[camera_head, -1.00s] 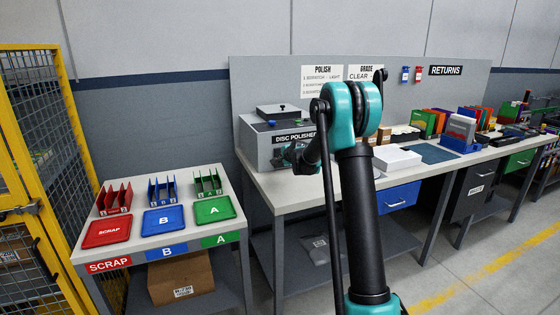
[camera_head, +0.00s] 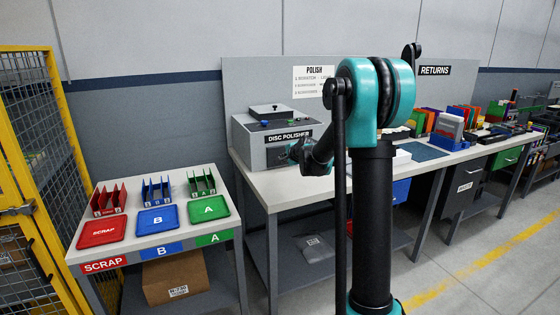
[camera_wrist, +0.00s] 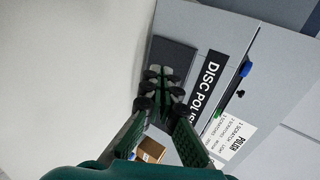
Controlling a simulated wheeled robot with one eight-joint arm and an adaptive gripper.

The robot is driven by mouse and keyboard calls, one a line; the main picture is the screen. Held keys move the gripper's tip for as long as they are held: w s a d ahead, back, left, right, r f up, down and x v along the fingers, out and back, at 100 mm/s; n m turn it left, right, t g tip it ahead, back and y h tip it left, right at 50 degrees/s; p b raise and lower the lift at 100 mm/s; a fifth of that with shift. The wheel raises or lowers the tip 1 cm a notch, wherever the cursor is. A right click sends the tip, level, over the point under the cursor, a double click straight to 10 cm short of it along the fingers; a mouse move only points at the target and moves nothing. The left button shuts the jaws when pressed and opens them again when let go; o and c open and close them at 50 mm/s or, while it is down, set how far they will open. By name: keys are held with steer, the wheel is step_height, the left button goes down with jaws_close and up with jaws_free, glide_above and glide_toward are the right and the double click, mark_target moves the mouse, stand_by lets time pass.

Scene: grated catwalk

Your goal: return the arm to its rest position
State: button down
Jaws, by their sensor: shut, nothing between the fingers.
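My arm stands raised in the right half of the head view, its teal elbow joint high and its dark link upright. My gripper is partly hidden in the head view behind my own arm links, in front of the disc polisher (camera_head: 280,150). In the wrist view my gripper (camera_wrist: 160,88) shows its two green and black fingers closed together at the tips, with nothing held. The polisher's labelled front shows beyond the fingers in the wrist view, turned sideways.
A sorting stand (camera_head: 150,247) with red, blue and green trays and racks is at left, beside a yellow mesh fence (camera_head: 25,140). The long workbench (camera_head: 262,187) runs right, with a blue mat (camera_head: 424,151) and several coloured folders. A cardboard box (camera_head: 175,278) sits below the stand.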

steer(key=s+d+f+n+g+h, duration=0.1)
steer(key=s+f+n, duration=0.3)
steer(key=s, duration=1.2)
steer(key=s+d+f+n+g+h, duration=0.1)
steer(key=s+d+f+n+g, duration=0.2)
steer(key=s, duration=1.2)
steer(key=s+d+f+n+g+h, duration=0.1)
steer(key=s+d+f+n+g, duration=0.2)
steer(key=s+f+n, duration=0.4)
steer(key=s+f, duration=0.1)
steer(key=s, duration=0.8)
steer(key=shift+s+d+f+h, duration=0.3)
steer(key=shift+s+d+h, duration=0.05)
steer(key=shift+d+h, duration=0.05)
